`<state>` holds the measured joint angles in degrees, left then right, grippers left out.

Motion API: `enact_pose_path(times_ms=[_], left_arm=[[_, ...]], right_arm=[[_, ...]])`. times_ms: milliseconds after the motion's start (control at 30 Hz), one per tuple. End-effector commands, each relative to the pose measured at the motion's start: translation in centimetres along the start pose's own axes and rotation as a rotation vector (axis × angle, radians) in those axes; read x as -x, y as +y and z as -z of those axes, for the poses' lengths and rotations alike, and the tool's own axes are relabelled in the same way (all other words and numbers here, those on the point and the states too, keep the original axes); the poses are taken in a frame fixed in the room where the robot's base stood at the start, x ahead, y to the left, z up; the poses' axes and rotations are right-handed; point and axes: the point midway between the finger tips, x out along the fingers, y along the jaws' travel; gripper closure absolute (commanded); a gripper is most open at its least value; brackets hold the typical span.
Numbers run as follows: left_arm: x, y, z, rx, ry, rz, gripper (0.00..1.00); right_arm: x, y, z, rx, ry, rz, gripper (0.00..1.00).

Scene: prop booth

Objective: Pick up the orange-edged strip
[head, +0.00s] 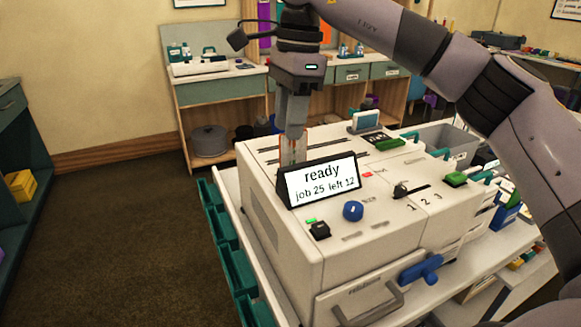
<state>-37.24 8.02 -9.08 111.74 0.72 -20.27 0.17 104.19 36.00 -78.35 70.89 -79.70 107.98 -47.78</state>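My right gripper (292,136) points straight down over the back left part of the white machine (262,200), just behind its display. Its fingers look close together, but I cannot make out the gap between them. A small pale piece with faint orange marks (293,152) shows at the fingertips. It may be the orange-edged strip, but it is too small to be sure, and the display hides its lower part. I cannot tell whether the fingers touch it. My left gripper is out of view.
The tilted display (322,180) reads "ready, job 25 left 12". A blue knob (353,211), a black switch (319,231), a slider (402,190) and a blue handle (421,269) are on the machine. Green bins (238,270) line its left side. A grey bin (446,141) stands behind right.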

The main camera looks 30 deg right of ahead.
Motion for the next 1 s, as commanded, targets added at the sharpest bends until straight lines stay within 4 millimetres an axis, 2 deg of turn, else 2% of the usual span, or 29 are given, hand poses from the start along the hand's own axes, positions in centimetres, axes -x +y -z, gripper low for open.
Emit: enact_pose_path(times_ms=[200, 333, 633, 733, 1000], left_arm=[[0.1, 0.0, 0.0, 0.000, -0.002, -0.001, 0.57], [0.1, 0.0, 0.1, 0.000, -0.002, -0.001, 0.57], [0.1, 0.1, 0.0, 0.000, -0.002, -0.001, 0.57], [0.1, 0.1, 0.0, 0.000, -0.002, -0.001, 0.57], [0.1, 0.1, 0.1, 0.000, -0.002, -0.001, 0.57]], right_arm=[[-2.9, 0.6, 1.0, -0.001, 0.001, -0.003, 0.66], [-4.4, 0.6, 0.9, -0.001, -0.001, -0.001, 0.66], [-4.8, 0.6, 0.8, 0.000, 0.000, -0.001, 0.66], [-4.8, 0.5, 0.8, 0.000, 0.000, 0.000, 0.98], [-4.8, 0.5, 0.8, 0.000, -0.001, 0.000, 1.00]])
